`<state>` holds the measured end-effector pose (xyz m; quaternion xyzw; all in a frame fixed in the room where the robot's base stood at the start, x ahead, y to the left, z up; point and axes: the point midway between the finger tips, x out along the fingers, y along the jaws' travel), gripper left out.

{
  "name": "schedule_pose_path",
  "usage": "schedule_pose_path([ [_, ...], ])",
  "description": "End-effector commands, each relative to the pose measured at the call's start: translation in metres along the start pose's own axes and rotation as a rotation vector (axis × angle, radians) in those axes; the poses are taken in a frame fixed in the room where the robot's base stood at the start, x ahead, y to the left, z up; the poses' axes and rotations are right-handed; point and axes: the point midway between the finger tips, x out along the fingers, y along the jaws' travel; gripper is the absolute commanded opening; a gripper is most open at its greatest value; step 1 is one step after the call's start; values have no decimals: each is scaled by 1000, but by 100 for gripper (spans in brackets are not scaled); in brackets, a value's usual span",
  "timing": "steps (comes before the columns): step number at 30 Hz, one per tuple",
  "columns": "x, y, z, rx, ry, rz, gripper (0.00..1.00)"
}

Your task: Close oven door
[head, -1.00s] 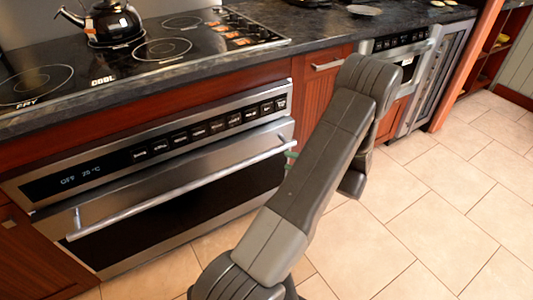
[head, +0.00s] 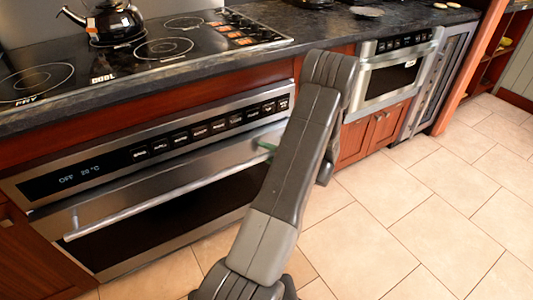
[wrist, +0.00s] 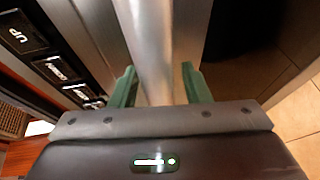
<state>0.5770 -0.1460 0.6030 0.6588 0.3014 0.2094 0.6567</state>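The oven (head: 150,195) is at the left in the head view, with a steel door and a dark window. Its door looks upright and flush or nearly so with the front; I cannot tell if a small gap is left. A long bar handle (head: 150,203) runs across the door. My gripper (wrist: 160,88) shows two green fingers, spread apart, with the handle bar (wrist: 150,45) passing between them in the wrist view. I cannot see either finger pressing on the bar. In the head view, my arm hides most of the gripper and the handle's right end.
Above the oven is a control panel (head: 160,145) and a black cooktop (head: 120,58) with a kettle (head: 115,22). A microwave drawer (head: 390,75) stands to the right, above wooden cabinet doors (head: 370,132). The tiled floor (head: 430,220) at the right is clear.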

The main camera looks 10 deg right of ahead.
Motion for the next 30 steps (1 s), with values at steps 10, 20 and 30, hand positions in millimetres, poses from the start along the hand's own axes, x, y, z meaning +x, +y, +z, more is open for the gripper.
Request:
schedule_pose_path([
  [10,0,0,0,0,1,0,0],
  [20,18,11,7,18,5,-45,0],
  [30,32,13,14,29,-1,-73,0],
])
